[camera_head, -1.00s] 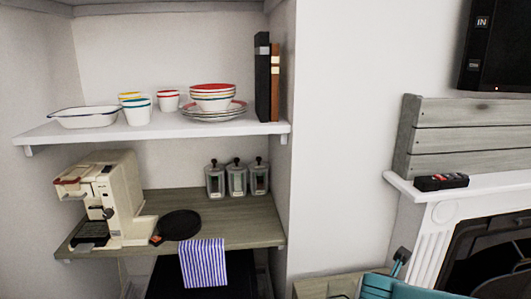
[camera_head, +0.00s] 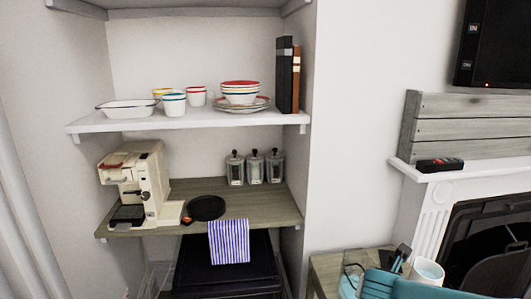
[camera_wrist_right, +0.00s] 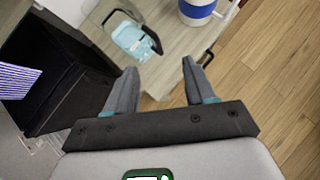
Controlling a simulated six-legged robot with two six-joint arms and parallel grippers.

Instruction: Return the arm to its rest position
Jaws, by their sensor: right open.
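My right gripper (camera_wrist_right: 160,72) shows in the wrist view with its two grey fingers spread apart and nothing between them. It is above the edge of a low wooden table. In the head view my teal right arm (camera_head: 400,287) comes in at the bottom right, with dark finger parts in front of that table. My left gripper is not in either view.
Shelves with dishes (camera_head: 190,122), a coffee machine (camera_head: 140,185) and a fireplace mantel (camera_head: 440,178) are behind.

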